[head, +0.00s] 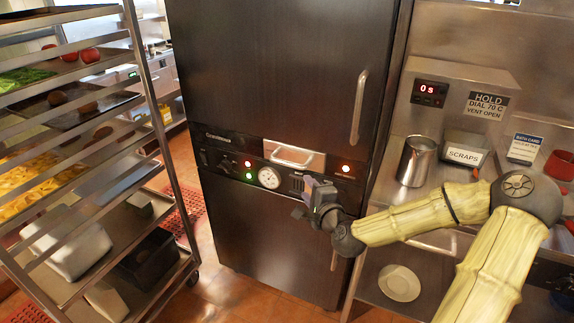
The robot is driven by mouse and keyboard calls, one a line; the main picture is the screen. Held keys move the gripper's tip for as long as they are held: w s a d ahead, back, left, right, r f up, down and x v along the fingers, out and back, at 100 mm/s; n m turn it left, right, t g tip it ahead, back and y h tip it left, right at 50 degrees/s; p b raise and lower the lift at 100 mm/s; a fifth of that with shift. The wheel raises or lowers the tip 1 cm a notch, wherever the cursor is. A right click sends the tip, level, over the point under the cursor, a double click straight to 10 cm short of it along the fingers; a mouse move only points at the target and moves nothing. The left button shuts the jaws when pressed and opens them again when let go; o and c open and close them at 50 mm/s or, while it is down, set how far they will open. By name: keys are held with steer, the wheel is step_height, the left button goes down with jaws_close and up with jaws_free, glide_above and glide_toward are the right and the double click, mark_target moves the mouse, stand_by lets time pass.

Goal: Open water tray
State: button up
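The dark cabinet has a control strip across its middle. A small silver drawer front with a bar handle, which looks like the water tray (297,158), sits in that strip. It appears flush with the strip, so it looks shut. My gripper (302,197) is in front of the cabinet, below and slightly right of the drawer handle, and apart from it. Its two fingers look spread with a gap between them, and I see nothing held. My gripper and wrist hide part of the strip's right side and the lower door.
A round gauge (268,177) and lit indicators flank the drawer. A tall rack (165,120) with trays stands at left. At right, a steel counter (437,178) holds a metal cup (416,161) and a scraps bin (468,144). Tiled floor shows between rack and cabinet.

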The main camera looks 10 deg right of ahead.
mark_target(287, 162)
steer(key=p+x, duration=0.1)
steer(key=x, duration=1.6)
steer(key=shift+f+p, duration=0.1)
steer(key=shift+p, duration=0.25)
jaws_close()
